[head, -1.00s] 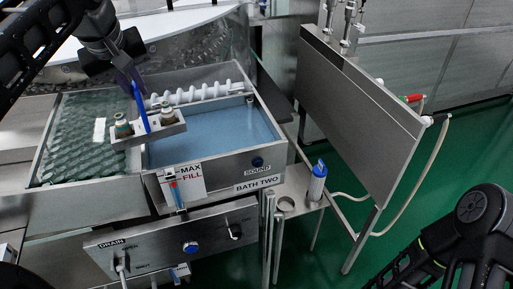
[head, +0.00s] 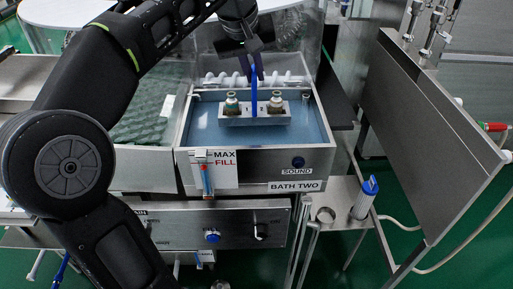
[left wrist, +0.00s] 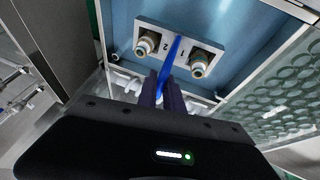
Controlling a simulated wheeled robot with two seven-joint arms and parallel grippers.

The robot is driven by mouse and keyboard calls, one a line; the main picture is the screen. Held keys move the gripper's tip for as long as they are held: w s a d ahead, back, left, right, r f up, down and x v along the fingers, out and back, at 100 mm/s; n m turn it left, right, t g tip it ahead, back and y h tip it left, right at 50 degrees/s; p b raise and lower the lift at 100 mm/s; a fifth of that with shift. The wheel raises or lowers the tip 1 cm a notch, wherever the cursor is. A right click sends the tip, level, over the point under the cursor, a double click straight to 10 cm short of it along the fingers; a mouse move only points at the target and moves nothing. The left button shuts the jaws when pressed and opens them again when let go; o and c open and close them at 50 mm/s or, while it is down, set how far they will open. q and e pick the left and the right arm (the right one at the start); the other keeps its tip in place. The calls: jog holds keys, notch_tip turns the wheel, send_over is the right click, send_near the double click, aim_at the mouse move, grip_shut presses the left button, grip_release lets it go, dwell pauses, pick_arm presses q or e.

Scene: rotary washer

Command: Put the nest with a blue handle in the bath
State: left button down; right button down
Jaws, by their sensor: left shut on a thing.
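The nest (head: 240,119) is a grey metal block with a blue upright handle (head: 254,95) and two capped vials seated in it. It hangs level over the blue-floored bath (head: 310,125) labelled BATH TWO. It also shows in the left wrist view (left wrist: 178,40), with the numbers 1 and 2 beside the vials. My left gripper (head: 252,74) is shut on the top of the blue handle, above the nest; its dark fingers also show in the left wrist view (left wrist: 163,90). I cannot tell whether the nest touches the bath floor. My right gripper is out of view.
A white coiled part (head: 235,80) runs along the bath's back wall. A bath with a green textured surface (head: 140,120) adjoins on the left. The bath's right side is clear.

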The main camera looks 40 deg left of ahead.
aim_at(254, 109)
pick_arm(q)
jog(key=shift+f, duration=0.1)
notch_tip(254, 109, down, 6)
jog(key=shift+b, duration=0.35)
jog(key=shift+f, duration=0.1)
jog(key=shift+f, duration=1.8)
jog(key=shift+f, duration=0.15)
jog(key=c, duration=1.5)
grip_release()
